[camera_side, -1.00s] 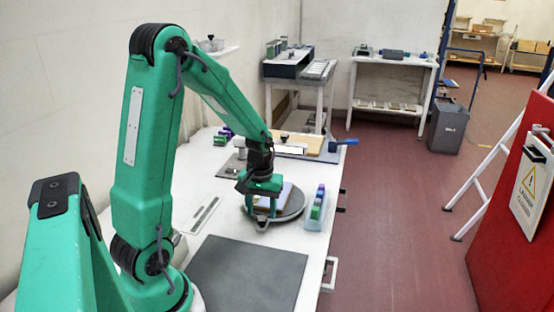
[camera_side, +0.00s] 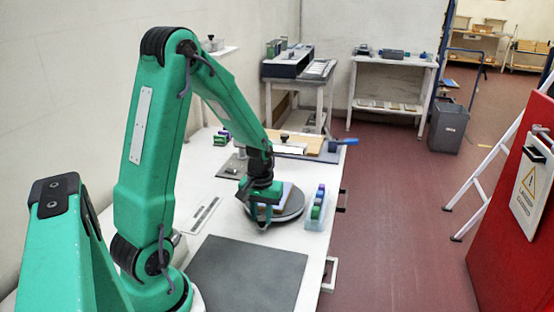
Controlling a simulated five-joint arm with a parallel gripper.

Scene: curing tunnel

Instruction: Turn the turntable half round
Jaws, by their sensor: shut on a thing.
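The turntable (camera_side: 290,212) is a round grey disc on the white bench, near its right edge. A flat pale and purplish piece lies on it, mostly hidden behind my gripper. My gripper (camera_side: 263,222) points down at the turntable's near left rim. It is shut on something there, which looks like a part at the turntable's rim. The fingers are small in this view and hide the exact contact.
A clear rack (camera_side: 317,208) with blue, green and purple items stands close to the turntable's right. A dark grey mat (camera_side: 248,275) lies in front. A steel ruler (camera_side: 202,215) lies to the left. A wooden board (camera_side: 300,143) with a blue-handled tool lies behind.

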